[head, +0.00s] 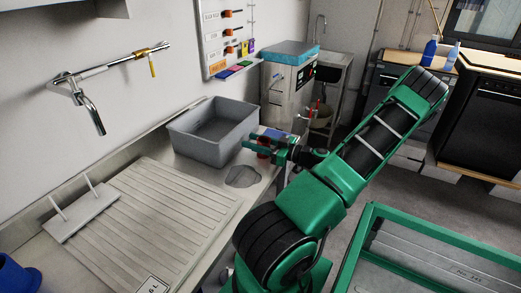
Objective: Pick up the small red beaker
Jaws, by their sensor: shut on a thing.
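The small red beaker (264,141) is at the counter's right end, just right of the grey basin. Only small red parts of it show, because my gripper (256,147) covers much of it. My green gripper reaches in from the right and is shut on the beaker. I cannot tell whether the beaker touches the counter or is lifted.
The grey basin (196,148) stands close left of my gripper. A dark puddle-like patch (242,177) lies on the counter in front. A ribbed drainboard (170,215) fills the near counter. A green-framed cart (425,265) is at the lower right.

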